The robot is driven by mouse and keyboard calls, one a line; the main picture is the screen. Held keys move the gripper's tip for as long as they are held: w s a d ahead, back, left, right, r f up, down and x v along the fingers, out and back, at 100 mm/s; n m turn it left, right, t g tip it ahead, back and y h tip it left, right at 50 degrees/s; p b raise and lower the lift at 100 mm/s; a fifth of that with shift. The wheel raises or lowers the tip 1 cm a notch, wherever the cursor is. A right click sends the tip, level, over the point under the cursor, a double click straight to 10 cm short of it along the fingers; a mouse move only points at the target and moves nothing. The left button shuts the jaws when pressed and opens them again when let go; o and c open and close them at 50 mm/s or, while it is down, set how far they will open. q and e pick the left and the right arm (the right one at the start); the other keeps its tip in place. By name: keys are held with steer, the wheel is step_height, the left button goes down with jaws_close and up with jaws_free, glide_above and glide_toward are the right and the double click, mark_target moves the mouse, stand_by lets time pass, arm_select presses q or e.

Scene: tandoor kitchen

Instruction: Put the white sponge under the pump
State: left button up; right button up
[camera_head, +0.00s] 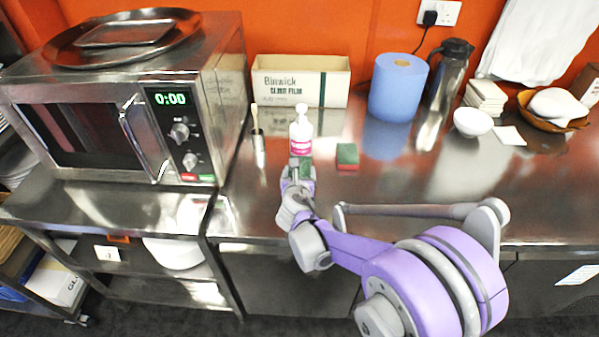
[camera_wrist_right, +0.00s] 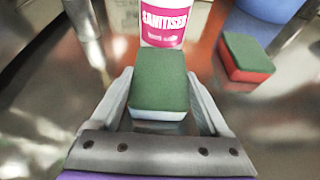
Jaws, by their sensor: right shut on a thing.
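The white sponge (camera_wrist_right: 158,90), with a green top and a white lower side, is between the fingers of my right gripper (camera_wrist_right: 160,112). The gripper is shut on it. In the head view my right gripper (camera_head: 299,172) is just in front of the sanitiser pump bottle (camera_head: 301,133). The bottle is white with a pink label and stands upright on the steel counter. Its label (camera_wrist_right: 163,22) shows in the wrist view just beyond the sponge. I cannot tell whether sponge and bottle touch. My left gripper is not in view.
A red sponge with a green top (camera_head: 347,157) lies right of the bottle. A brush (camera_head: 257,135) stands left of it. A film box (camera_head: 300,82), a blue roll (camera_head: 397,88) and a steel flask (camera_head: 448,70) stand behind. The microwave (camera_head: 130,100) is at left.

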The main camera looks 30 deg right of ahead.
steer(key=shift+f, duration=0.2)
steer(key=o, duration=1.1)
steer(key=shift+o, duration=0.2)
steer(key=shift+r, duration=0.15)
steer(key=shift+s+a+r, duration=0.1)
steer(key=shift+s+r, duration=0.05)
steer(key=shift+r, duration=0.05)
steer(key=v, duration=1.1)
steer(key=shift+s+a+p, duration=0.15)
steer(key=shift+s+p, duration=0.15)
steer(key=shift+p, duration=0.05)
